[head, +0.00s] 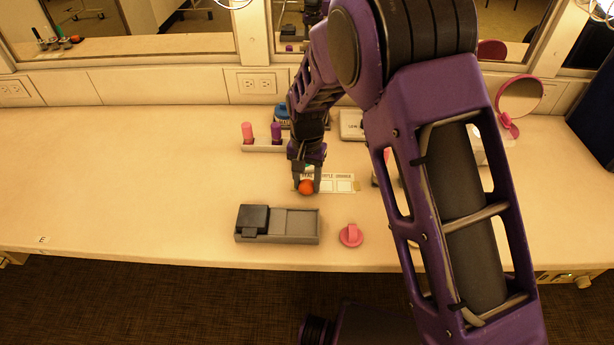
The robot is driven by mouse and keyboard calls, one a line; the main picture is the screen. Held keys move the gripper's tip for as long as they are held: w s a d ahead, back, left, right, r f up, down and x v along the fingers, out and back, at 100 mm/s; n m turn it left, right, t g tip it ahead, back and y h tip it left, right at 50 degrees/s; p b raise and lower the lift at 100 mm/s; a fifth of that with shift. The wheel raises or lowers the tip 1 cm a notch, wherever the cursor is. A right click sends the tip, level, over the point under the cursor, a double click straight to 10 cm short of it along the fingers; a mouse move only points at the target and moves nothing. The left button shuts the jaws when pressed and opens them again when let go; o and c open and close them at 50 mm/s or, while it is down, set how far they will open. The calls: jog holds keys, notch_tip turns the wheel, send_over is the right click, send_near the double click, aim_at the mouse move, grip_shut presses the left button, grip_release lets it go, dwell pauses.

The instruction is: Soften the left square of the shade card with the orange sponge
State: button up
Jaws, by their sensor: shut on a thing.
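My gripper (307,178) points down and is shut on the orange sponge (306,187), a small round orange thing between the fingertips. The shade card (342,184) is a pale strip with printed lettering and light squares, lying flat on the counter. The sponge and fingers are over the left end of the card and hide its left square. I cannot tell from this view whether the sponge touches the card.
A grey tray with a dark block (253,219) and a pink round piece (351,236) lie in front of the card. Pink (247,132) and purple (276,131) tubes stand in a holder behind. A pink hand mirror (519,97) is at the right. The left counter (120,180) is clear.

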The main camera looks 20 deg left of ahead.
aim_at(308, 172)
jog(key=shift+w+a, duration=0.15)
jog(key=shift+w, duration=0.35)
jog(key=shift+w+a, duration=0.15)
jog(key=shift+w, duration=0.45)
jog(key=shift+w+a, duration=0.15)
jog(key=shift+w, duration=0.45)
jog(key=shift+s+d, duration=0.15)
jog(key=shift+s, duration=0.45)
jog(key=shift+s+d, duration=0.15)
jog(key=shift+s, duration=0.45)
jog(key=shift+s+d, duration=0.15)
jog(key=shift+s, duration=0.45)
jog(key=shift+p, duration=0.3)
notch_tip(308, 172, up, 7)
jog(key=p, duration=0.4)
jog(key=shift+p, duration=0.3)
jog(key=shift+w, duration=0.1)
